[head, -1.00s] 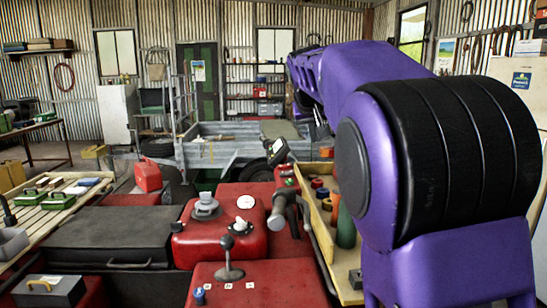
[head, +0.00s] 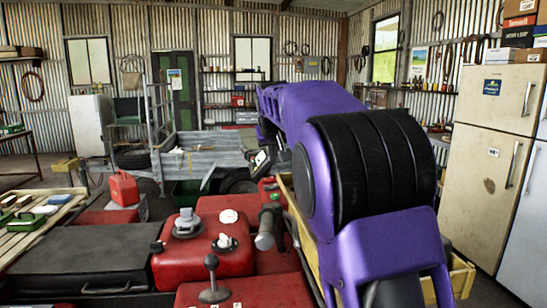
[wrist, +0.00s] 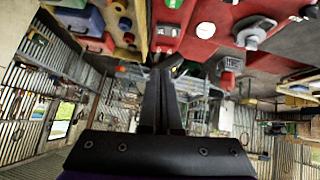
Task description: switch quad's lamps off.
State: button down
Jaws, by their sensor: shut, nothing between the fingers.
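The red quad (head: 225,265) fills the lower middle of the head view. Its top carries a grey cap (head: 187,223), round white-faced parts (head: 228,216) and a black-knobbed lever (head: 212,284). A handlebar grip (head: 268,230) stands at its right, with a small tilted display (head: 259,162) beyond. I cannot tell which part switches the lamps, or whether the lamps are lit. My gripper (wrist: 165,65) shows in the wrist view, shut and empty, its tips just short of the quad's red parts (wrist: 168,32) in the picture. In the head view my arm hides it.
A yellow wooden tray (head: 294,220) lies right of the handlebar, partly behind my arm. A grey trailer (head: 200,158) stands beyond the quad. A red fuel can (head: 124,188) and slatted bench (head: 45,222) are left. Fridges (head: 490,165) stand right. Some floor shows before them.

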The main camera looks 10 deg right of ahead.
send_over(272, 186)
jog(key=f, duration=0.3)
jog(key=s+f, duration=0.1)
jog(key=f, duration=0.1)
jog(key=shift+f, duration=0.2)
jog(key=shift+s+d+f, duration=0.1)
jog(key=shift+d+f, duration=0.1)
jog(key=shift+f, duration=0.95)
jog(key=shift+d+f, duration=0.1)
jog(key=shift+f, duration=0.4)
